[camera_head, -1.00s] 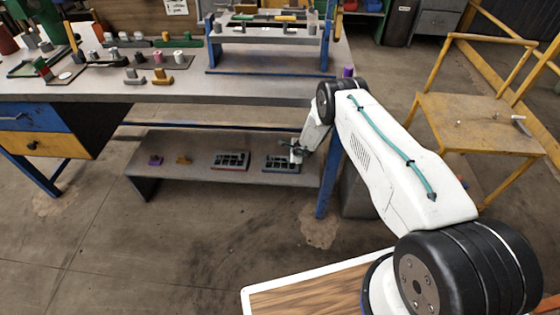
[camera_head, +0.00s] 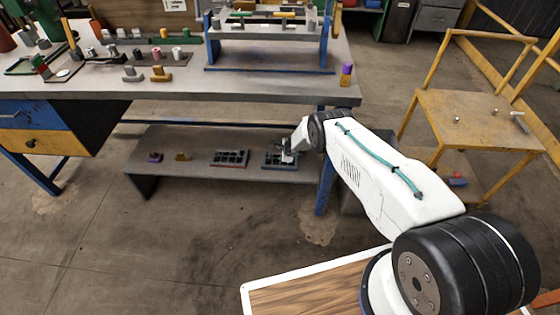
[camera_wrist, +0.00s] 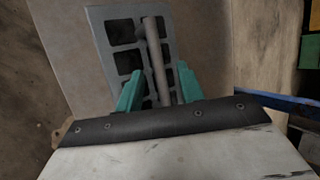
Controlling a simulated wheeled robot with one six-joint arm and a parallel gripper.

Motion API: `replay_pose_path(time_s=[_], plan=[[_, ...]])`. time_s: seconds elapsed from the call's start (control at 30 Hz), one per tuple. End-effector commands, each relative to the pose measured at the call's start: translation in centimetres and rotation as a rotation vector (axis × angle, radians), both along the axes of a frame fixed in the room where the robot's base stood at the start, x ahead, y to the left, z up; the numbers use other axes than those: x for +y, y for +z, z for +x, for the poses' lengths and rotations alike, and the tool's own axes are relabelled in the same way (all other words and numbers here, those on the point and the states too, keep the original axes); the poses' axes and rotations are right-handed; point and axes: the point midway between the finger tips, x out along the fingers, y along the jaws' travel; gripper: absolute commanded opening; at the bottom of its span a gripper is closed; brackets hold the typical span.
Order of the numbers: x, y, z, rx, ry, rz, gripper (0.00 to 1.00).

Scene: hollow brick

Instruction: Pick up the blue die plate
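A dark grey plate with square holes lies at the right end of the low shelf in the head view (camera_head: 270,163). It looks slightly bluish there and is partly hidden by my gripper (camera_head: 287,156). In the wrist view the grey plate (camera_wrist: 122,58) fills the upper middle, with a round grey bar (camera_wrist: 155,55) standing out over it. My gripper's teal fingers (camera_wrist: 160,70) are open, one on each side of the bar, with a gap on both sides. Whether the fingertips touch the plate is unclear.
A similar plate with a reddish edge (camera_head: 230,158) lies to the left on the low shelf (camera_head: 205,177), with an orange piece (camera_head: 183,157) and a purple piece (camera_head: 155,157) further left. The bench top (camera_head: 200,88) overhangs the shelf. A blue leg (camera_head: 325,187) stands right of it.

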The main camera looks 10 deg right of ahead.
Motion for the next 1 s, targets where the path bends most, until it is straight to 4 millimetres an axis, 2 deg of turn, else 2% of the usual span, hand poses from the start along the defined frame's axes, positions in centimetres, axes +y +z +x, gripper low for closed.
replay_pose_path(time_s=[0.1, 0.23, 1.0], plan=[[-0.04, 0.00, -0.02, 0.000, 0.000, 0.000, 0.35], [-0.05, 0.00, -0.02, 0.000, 0.000, 0.000, 0.00], [-0.06, -0.02, -0.07, 0.001, 0.001, -0.002, 0.00]])
